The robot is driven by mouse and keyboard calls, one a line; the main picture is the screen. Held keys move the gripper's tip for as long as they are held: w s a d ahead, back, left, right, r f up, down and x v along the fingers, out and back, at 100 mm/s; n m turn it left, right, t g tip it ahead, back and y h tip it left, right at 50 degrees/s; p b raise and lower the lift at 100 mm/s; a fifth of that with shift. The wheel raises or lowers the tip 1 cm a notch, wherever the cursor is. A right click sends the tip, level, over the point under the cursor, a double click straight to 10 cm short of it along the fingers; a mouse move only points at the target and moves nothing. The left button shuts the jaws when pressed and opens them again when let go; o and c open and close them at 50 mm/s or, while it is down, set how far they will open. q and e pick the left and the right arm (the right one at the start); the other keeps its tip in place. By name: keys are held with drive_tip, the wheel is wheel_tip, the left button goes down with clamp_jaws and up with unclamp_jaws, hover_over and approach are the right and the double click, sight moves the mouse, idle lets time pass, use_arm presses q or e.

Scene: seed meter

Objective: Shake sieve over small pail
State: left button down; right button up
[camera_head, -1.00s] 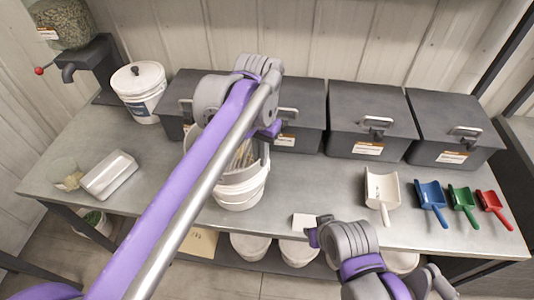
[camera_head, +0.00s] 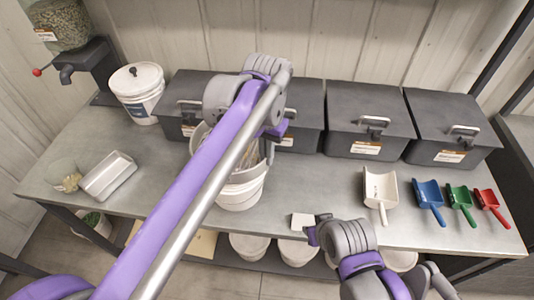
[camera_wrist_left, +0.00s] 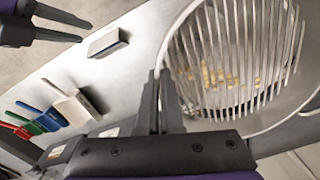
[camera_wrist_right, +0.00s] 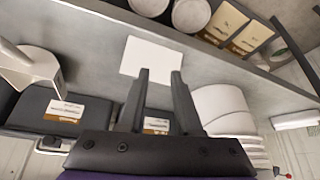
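The sieve (camera_wrist_left: 285,45) is a round rim with parallel metal bars. In the head view the sieve (camera_head: 250,174) sits at the mouth of the white small pail (camera_head: 240,197), partly hidden by my left arm. Yellowish bits (camera_wrist_left: 215,76) show among the bars; I cannot tell whether they lie on the bars or below. My left gripper (camera_wrist_left: 160,75) has its fingers close together at the sieve's edge, shut on it. My right gripper (camera_wrist_right: 160,75) is open and empty, near the bench's front edge by a small white block (camera_wrist_right: 150,58); it also shows in the head view (camera_head: 316,232).
Grey lidded bins (camera_head: 368,125) line the back. A white scoop (camera_head: 380,190) and blue (camera_head: 429,198), green (camera_head: 461,200) and red (camera_head: 487,202) scoops lie right. A lidded bucket (camera_head: 138,95), a pale tray (camera_head: 108,176) and a clear cup (camera_head: 66,175) stand left.

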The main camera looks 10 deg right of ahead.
use_arm(q)
drive_tip(key=shift+a, duration=0.95)
drive_tip(key=shift+d, duration=0.15)
drive_tip(key=shift+d, duration=1)
